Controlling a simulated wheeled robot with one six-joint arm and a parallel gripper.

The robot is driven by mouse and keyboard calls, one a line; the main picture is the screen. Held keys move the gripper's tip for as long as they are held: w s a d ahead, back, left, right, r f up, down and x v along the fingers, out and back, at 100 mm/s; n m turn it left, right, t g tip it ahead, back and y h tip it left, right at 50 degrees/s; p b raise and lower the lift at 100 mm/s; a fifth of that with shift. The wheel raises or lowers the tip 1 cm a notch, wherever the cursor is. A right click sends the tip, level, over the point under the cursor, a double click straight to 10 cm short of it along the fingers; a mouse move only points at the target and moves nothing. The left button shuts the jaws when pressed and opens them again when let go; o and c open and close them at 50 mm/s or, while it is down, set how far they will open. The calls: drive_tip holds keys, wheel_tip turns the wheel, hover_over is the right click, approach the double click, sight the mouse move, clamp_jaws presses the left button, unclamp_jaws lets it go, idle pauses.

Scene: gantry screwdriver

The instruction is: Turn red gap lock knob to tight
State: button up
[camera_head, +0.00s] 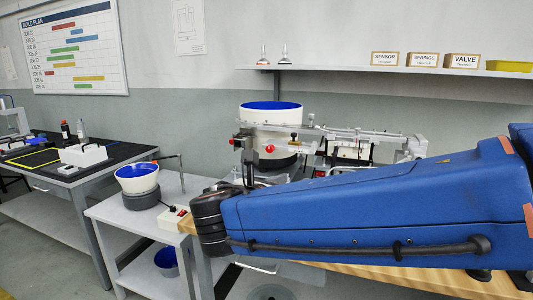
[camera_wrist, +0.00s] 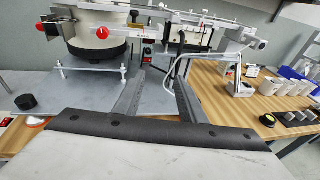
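Red knobs sit on the feeder rail machine. I cannot tell which is the gap lock knob or how far any is turned. My gripper (camera_wrist: 159,76) is open and empty, its two grey fingers apart, below and in front of the rail. In the head view my arm hides much of the gripper.
A white bowl feeder with blue inside (camera_head: 270,115) stands behind the rail (camera_head: 350,132). A smaller bowl (camera_head: 137,178) is on the left table.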

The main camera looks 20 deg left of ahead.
sight(269, 150)
drive_tip(key=s+a+r+n+t+y, duration=0.25)
drive_tip(key=s+a+n, duration=0.2)
drive_tip(key=a, duration=0.65)
drive_tip(key=w, duration=0.5)
drive_tip(key=w+d, duration=0.1)
drive_tip(key=w, duration=1.1)
drive_tip(key=shift+w+d, duration=0.1)
drive_tip(key=shift+d, duration=0.1)
drive_tip(key=shift+c, duration=0.6)
clamp_jaws()
